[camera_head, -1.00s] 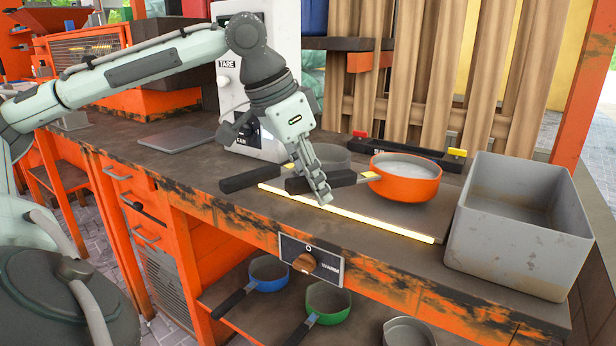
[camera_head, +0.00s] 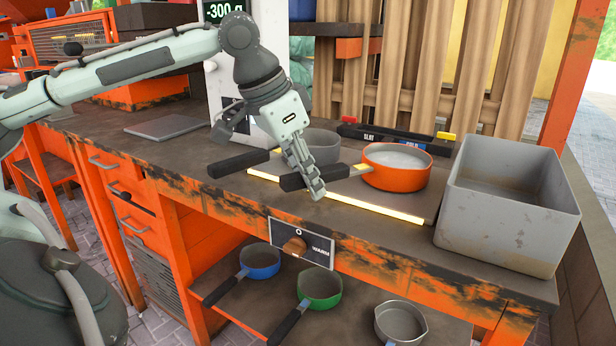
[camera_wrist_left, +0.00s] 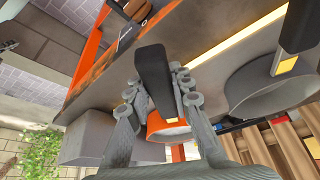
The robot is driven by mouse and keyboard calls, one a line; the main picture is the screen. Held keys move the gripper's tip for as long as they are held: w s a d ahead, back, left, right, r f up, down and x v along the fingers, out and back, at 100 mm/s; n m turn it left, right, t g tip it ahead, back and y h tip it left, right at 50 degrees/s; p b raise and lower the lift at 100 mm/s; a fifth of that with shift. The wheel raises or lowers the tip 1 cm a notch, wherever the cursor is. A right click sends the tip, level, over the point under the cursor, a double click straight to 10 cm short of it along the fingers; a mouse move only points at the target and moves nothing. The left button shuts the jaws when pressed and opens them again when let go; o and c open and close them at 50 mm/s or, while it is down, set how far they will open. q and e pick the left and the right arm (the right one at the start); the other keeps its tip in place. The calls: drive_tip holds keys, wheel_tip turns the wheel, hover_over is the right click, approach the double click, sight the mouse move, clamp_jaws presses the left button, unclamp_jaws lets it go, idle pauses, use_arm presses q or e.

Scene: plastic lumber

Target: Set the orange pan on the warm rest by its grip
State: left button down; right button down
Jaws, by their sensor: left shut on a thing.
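The orange pan (camera_head: 396,178) has a dark handle pointing left. My left gripper (camera_head: 318,192) is shut on that handle (camera_head: 298,181). In the left wrist view the dark handle (camera_wrist_left: 152,72) lies between the fingers (camera_wrist_left: 157,88), with part of the orange pan (camera_wrist_left: 165,128) behind. The warm rest (camera_head: 372,205) is the flat area behind a glowing strip, beside a WARM knob panel (camera_head: 300,243). The pan is level over it; I cannot tell whether its base touches. My right gripper is out of view.
A grey pan (camera_head: 320,147) stands just left of the orange pan, its dark handle (camera_head: 238,164) pointing left. A large grey bin (camera_head: 495,225) stands to the right. A dark rack (camera_head: 395,138) is behind. Blue, green and grey pans sit on the lower shelf.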

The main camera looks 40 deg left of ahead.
use_arm(q)
drive_tip(key=shift+f, duration=0.1)
drive_tip(key=c, duration=1.3)
unclamp_jaws()
drive_tip(key=v, duration=1.2)
